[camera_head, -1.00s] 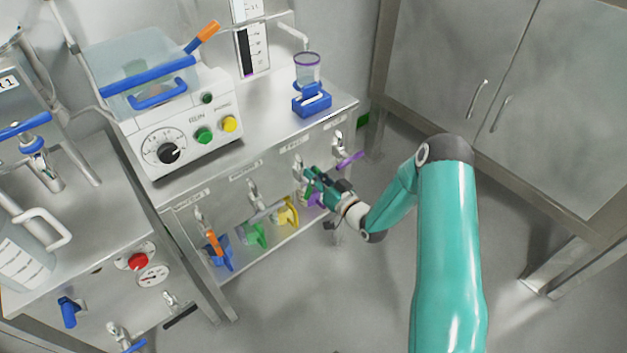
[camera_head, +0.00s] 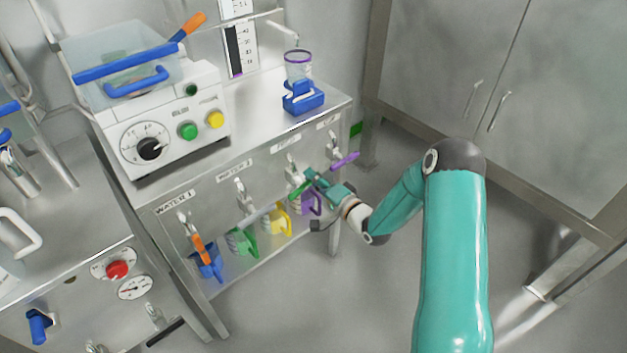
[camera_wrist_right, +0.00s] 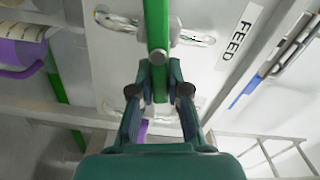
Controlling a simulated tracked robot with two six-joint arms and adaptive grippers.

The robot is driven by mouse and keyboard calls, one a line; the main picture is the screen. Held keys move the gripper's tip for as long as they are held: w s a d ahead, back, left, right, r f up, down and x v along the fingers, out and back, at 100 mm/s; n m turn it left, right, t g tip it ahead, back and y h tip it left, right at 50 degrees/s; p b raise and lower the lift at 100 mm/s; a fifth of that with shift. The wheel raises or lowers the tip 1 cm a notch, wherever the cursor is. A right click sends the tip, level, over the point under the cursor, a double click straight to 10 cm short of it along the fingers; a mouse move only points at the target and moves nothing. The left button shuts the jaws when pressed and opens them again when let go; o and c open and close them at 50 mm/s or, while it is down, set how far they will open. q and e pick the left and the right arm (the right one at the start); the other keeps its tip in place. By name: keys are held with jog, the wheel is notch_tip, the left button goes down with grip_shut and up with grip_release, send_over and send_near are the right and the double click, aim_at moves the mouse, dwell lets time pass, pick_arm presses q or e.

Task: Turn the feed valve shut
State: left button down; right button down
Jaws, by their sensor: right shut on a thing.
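The feed valve (camera_head: 293,168) is on the bench's front panel, a silver fitting under a label that reads FEED in the right wrist view. Its green lever (camera_wrist_right: 157,25) runs straight down from the top of that view, crossing the silver fitting. In the head view the green lever (camera_head: 297,192) lies aslant across the valve's lower part. My right gripper (camera_head: 311,178) is shut on the lever; its fingers (camera_wrist_right: 158,88) close on both sides of it. My left gripper is not in view.
An orange-lever valve (camera_head: 198,247) under WATER 1 and a purple-lever valve (camera_head: 345,160) flank the row. Blue, green, yellow and purple (camera_head: 311,205) items sit on the shelf below. A control box (camera_head: 165,130) stands on top.

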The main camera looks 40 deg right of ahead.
jog(key=shift+d+f+m+b, duration=0.2)
jog(key=shift+f+m, duration=0.1)
jog(key=shift+m, duration=0.45)
jog(key=shift+d+f+m+b, duration=0.15)
jog(key=shift+f+m, duration=0.1)
jog(key=shift+m, duration=0.5)
jog(key=shift+s, duration=0.1)
jog(key=c, duration=1.1)
grip_release()
jog(key=shift+a, duration=0.15)
jog(key=s, duration=0.8)
jog(key=s+d, duration=0.1)
jog(key=s, duration=0.3)
jog(key=shift+w, duration=0.1)
